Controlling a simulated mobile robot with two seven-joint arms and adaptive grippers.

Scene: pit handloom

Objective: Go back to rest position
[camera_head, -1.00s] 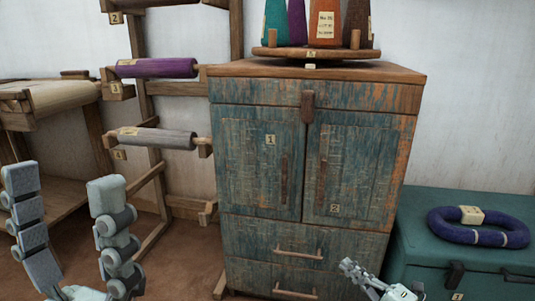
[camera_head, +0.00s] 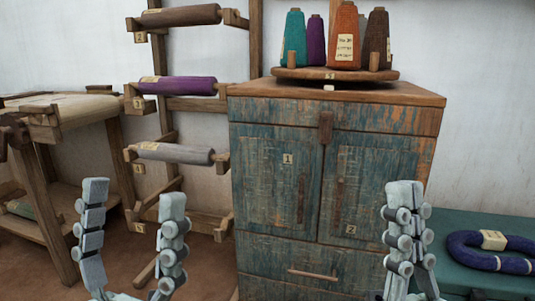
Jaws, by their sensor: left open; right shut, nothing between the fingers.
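My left gripper (camera_head: 133,228) is at the lower left of the head view, its two fingers spread wide with nothing between them. It stands in front of the wooden roll rack and the floor. My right gripper (camera_head: 405,235) is at the lower right, fingers pointing up and closed together, holding nothing. It overlaps the right door of the worn blue-green cabinet (camera_head: 270,215) in the picture. Both cabinet doors and the drawer below are closed.
Yarn cones, among them an orange one (camera_head: 343,35), stand on a round wooden stand (camera_head: 300,73) on the cabinet. A purple roll (camera_head: 178,86) and a grey roll (camera_head: 175,153) hang on the rack. A blue yarn ring (camera_head: 465,246) lies on a teal chest (camera_head: 460,220). A wooden loom frame (camera_head: 40,165) is at left.

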